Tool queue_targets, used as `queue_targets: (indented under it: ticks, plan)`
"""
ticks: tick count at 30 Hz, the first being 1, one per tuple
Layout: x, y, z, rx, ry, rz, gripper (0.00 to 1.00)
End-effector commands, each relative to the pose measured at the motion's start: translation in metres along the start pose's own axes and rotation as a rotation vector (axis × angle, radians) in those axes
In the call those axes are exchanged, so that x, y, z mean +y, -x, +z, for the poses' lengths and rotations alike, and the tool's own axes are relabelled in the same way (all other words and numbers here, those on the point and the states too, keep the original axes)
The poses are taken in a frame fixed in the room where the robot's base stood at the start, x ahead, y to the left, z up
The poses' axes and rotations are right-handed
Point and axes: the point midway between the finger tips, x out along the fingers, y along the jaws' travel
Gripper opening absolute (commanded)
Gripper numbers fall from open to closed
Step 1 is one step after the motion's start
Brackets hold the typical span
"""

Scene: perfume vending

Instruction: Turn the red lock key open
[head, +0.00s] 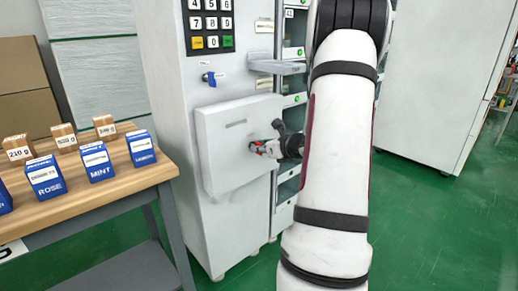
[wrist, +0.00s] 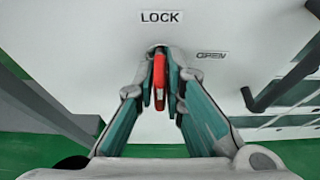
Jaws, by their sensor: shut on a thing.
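The red lock key (wrist: 159,80) sits in the white panel under the word LOCK, and it points straight down in the wrist view. A small OPEN label (wrist: 212,54) is to the right of the key. My gripper (wrist: 160,90) is around the key with a finger on each side, shut on it. In the head view my gripper (head: 272,148) is at the right part of the white box door (head: 225,160) on the vending machine, and a bit of red shows between its fingers.
A keypad (head: 210,22) and a blue knob (head: 210,78) are above the box door. A wooden table (head: 95,182) with blue perfume boxes and small brown weight boxes stands at the left. A dark handle (wrist: 280,82) juts out at the right in the wrist view.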

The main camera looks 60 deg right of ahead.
Motion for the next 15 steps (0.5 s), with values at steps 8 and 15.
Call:
queue_targets:
  ticks: [8,15]
  plan:
    - [-0.0005,0.001,0.0012,0.001,-0.036,0.015,0.0]
    - [-0.0013,0.0023,0.0029,0.002,-0.165,0.069,0.0]
